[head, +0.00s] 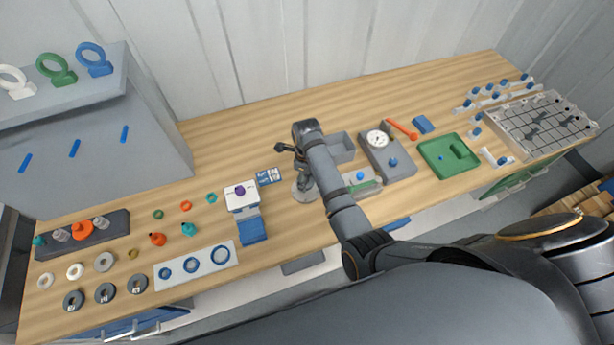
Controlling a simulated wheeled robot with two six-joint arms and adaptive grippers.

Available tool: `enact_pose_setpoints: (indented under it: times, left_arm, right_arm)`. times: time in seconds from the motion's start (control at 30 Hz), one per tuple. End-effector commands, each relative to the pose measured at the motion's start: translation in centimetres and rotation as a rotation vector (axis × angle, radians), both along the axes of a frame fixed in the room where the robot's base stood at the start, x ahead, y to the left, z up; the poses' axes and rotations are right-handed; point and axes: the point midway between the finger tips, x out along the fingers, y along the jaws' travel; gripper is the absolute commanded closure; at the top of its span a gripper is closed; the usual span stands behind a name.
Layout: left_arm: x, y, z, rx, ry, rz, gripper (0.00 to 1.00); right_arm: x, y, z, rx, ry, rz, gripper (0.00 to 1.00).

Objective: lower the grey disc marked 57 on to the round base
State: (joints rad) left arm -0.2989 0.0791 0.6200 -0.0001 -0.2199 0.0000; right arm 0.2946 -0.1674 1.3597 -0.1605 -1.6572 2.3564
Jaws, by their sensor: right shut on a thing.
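My right gripper (302,167) points down over a pale grey round base (301,194) near the middle of the bench. It is shut on a small grey thing, which looks like the grey disc but is mostly hidden by the fingers and arm. I cannot read a 57 on it. The held piece is over or against the base; I cannot tell whether they touch. Three grey discs with holes, (73,299), (105,292) and (137,284), lie at the front left, their marks too small to read. My left gripper is not in view.
Left of the base stands a white and blue stand (241,198) with a purple knob. Bare wood lies behind the base.

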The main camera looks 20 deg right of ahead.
Motion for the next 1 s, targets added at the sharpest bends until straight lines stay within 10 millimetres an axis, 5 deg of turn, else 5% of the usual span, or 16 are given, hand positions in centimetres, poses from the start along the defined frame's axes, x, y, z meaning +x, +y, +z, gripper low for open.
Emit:
enact_pose_setpoints:
  times: [0.27,0.3,0.5,1.0]
  left_arm:
    - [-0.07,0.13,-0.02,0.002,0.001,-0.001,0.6]
    - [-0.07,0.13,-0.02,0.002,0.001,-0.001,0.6]
    - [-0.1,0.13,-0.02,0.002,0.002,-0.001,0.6]
    - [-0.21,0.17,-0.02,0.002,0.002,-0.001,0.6]
  right_arm:
    - [0.0,-0.01,-0.07,0.0,0.0,0.0,0.77]
    - [-0.01,-0.01,-0.06,0.0,0.0,0.0,0.44]
    - [0.0,0.0,-0.05,0.0,0.0,0.0,0.2]
    - [-0.01,0.01,-0.06,0.0,0.0,0.0,0.2]
